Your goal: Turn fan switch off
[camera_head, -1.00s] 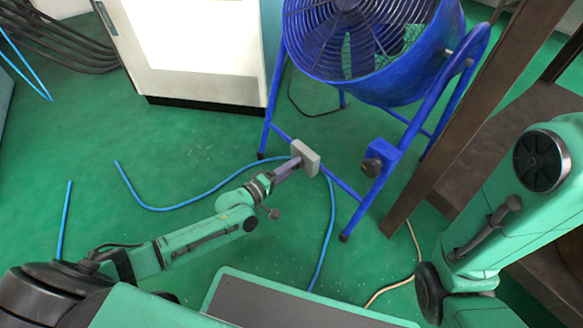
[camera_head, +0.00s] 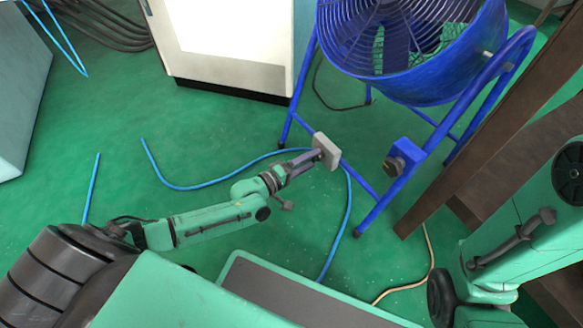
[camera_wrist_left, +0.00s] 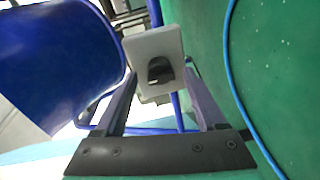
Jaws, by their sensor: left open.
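The blue fan (camera_head: 400,75) stands on a blue tube frame. A grey switch box (camera_head: 327,151) sits on its lower bar; the wrist view shows the box's pale face (camera_wrist_left: 151,46) with a dark switch knob (camera_wrist_left: 160,70) on it. My left gripper (camera_head: 314,157) is open and points at this face. In the left wrist view the two fingers (camera_wrist_left: 160,88) lie on either side of the knob with a gap to each. I cannot tell whether the fingertips touch the box. My right arm shows at the right, but its gripper is out of view.
A blue bracket with a dark knob (camera_head: 394,166) is on the fan's right leg. A white cabinet (camera_head: 230,45) stands behind left, brown beams (camera_head: 480,130) at right.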

